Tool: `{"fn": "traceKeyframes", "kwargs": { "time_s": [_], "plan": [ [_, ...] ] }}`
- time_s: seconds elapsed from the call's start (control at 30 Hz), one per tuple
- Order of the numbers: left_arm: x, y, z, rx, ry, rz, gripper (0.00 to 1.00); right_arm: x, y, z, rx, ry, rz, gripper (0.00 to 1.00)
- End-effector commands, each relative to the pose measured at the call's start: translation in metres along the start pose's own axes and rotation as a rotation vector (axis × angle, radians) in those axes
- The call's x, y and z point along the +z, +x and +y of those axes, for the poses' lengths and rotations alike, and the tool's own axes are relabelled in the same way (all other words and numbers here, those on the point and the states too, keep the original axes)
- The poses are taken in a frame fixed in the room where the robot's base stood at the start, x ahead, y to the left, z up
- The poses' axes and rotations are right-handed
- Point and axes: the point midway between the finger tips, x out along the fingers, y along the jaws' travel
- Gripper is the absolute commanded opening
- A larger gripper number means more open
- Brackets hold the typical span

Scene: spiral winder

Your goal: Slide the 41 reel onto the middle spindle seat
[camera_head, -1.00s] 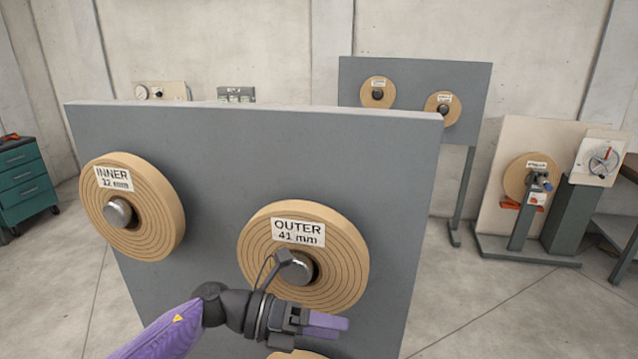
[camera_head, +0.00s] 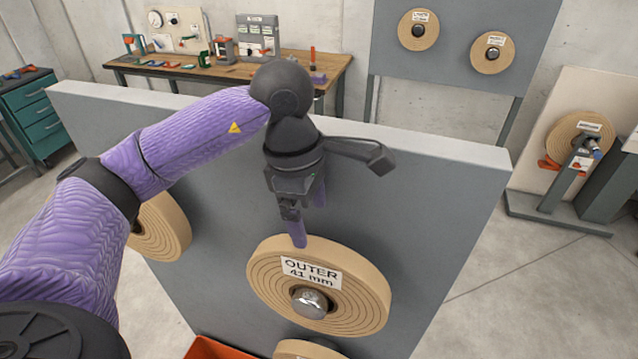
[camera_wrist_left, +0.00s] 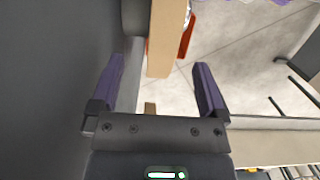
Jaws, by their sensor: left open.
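The 41 reel (camera_head: 360,298), a tan disc labelled "OUTER 41 mm", hangs on a metal peg (camera_head: 310,303) of the grey panel (camera_head: 440,190). My left gripper (camera_head: 308,215) points down above the reel's top rim, open and empty. In the left wrist view the open jaws (camera_wrist_left: 158,70) show the reel's tan edge (camera_wrist_left: 163,40) between and beyond them, not gripped. I cannot tell if a finger touches it. A stand at the right holds another tan reel (camera_head: 578,133) on its spindle. The middle spindle seat cannot be made out. My right gripper is out of view.
Another reel (camera_head: 165,230) hangs left, partly behind my left arm. Part of a third (camera_head: 308,348) shows below, beside an orange container (camera_head: 215,349). A farther panel (camera_head: 460,60) bears two reels. A workbench (camera_head: 335,68) stands behind.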

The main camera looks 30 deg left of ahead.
Motion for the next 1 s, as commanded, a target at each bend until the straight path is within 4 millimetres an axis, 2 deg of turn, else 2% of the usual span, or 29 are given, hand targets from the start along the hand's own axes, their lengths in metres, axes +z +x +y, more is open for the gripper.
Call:
{"fn": "traceKeyframes", "kwargs": {
  "time_s": [0.2, 0.4, 0.5, 0.73, 1.0],
  "plan": [
    [0.0, 0.05, -0.002, -0.009, -0.001, -0.001, 0.96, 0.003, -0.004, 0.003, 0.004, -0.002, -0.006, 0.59],
    [0.001, 0.083, -0.001, -0.006, 0.0, -0.004, 0.96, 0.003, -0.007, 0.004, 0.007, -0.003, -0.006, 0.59],
    [0.001, 0.09, -0.001, -0.005, -0.001, -0.004, 0.96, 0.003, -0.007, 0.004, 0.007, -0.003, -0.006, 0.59],
    [0.001, 0.091, -0.001, -0.004, 0.0, -0.005, 0.96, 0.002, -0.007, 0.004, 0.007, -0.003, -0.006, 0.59],
    [0.001, 0.091, -0.001, -0.004, -0.001, -0.005, 0.38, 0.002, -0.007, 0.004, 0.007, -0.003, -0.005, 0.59]
  ]
}}
